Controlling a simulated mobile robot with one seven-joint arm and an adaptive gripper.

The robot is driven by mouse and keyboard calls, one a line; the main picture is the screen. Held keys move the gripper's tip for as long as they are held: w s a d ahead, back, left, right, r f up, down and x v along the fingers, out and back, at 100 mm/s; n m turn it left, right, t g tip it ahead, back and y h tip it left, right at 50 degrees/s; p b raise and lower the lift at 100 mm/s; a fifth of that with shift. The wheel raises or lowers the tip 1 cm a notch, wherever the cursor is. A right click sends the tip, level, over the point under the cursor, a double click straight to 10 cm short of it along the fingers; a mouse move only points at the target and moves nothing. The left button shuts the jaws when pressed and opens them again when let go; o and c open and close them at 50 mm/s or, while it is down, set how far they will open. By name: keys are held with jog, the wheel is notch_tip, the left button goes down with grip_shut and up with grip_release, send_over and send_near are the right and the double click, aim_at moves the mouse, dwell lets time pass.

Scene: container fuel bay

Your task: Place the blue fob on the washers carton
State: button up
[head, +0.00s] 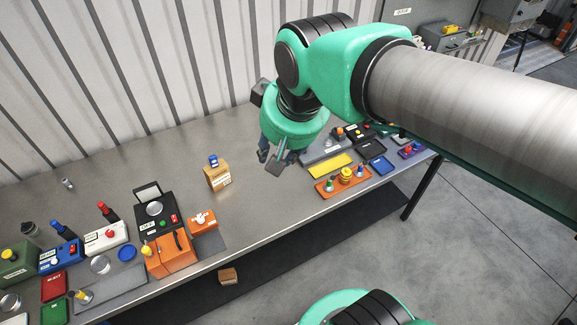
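A small blue fob (213,159) rests on top of a brown cardboard carton (218,179) on the metal bench. The carton has a white label on its front, too small to read, so I cannot confirm that it is the washers carton. My gripper (270,161) is above the bench to the right of the carton, pointing down. Its fingers are spread apart with nothing visible between them. It is clear of the fob and the carton.
An orange tray with coloured knobs (345,179) and a yellow plate (330,166) lie right of my gripper. A black and orange device (168,250) stands front left. Another small carton (228,276) sits below the bench. Bench around the carton is clear.

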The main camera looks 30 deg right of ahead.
jog(key=s+f, duration=0.2)
jog(key=s, duration=0.4)
jog(key=shift+s+d+t, duration=0.2)
jog(key=shift+t, duration=0.1)
notch_tip(320, 180, down, 16)
jog(key=b, duration=1.5)
jog(key=shift+r, duration=0.25)
